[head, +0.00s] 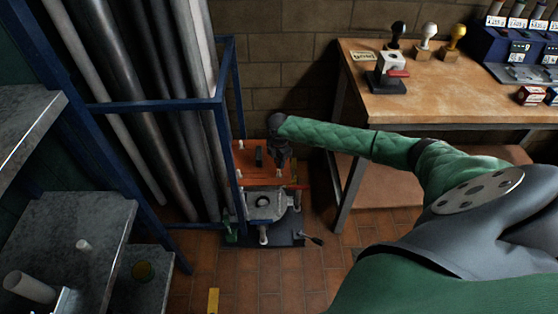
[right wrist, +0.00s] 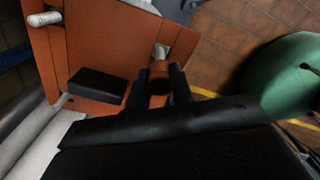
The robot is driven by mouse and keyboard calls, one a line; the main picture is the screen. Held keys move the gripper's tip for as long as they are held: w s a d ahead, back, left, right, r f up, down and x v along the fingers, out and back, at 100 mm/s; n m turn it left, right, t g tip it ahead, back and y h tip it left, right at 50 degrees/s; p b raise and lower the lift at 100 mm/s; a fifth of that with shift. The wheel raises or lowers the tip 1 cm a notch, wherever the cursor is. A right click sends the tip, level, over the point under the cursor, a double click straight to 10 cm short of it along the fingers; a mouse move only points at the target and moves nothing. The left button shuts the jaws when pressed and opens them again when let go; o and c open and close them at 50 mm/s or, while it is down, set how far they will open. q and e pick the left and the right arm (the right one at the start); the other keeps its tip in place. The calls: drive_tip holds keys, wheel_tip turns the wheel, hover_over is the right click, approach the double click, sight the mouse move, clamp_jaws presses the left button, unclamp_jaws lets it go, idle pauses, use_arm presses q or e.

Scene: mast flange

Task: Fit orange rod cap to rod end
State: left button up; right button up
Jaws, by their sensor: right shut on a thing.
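My right gripper (head: 282,160) reaches down at the right side of the orange plate (head: 250,176). In the right wrist view its two dark fingers (right wrist: 158,82) are shut on a small orange rod cap (right wrist: 160,72). A pale rod end (right wrist: 161,51) shows just beyond the cap, at the plate's edge. I cannot tell whether cap and rod end touch. Another pale threaded rod end (right wrist: 44,19) sticks out at the plate's far left corner, bare. The held cap is hidden in the head view. My left gripper is not in view.
A black block (right wrist: 97,85) sits on the orange plate. A grey casting (head: 266,206) with a round hole and a lever (head: 314,240) stand in front of it. The blue rack (head: 228,150) with long pipes is close on the left, the wooden table (head: 440,95) on the right.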

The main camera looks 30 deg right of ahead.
use_arm(q)
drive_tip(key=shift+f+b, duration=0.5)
drive_tip(key=shift+b, duration=0.05)
use_arm(e)
drive_tip(key=shift+f, duration=2.2)
drive_tip(key=o, duration=1)
drive_tip(key=shift+o, duration=0.2)
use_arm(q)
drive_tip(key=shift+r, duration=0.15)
use_arm(e)
drive_tip(key=shift+r, duration=0.4)
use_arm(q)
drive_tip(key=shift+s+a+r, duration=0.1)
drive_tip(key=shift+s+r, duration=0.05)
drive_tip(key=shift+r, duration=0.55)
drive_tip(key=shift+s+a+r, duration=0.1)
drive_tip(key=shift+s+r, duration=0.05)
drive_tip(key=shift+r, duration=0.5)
use_arm(e)
drive_tip(key=shift+r, duration=3.55)
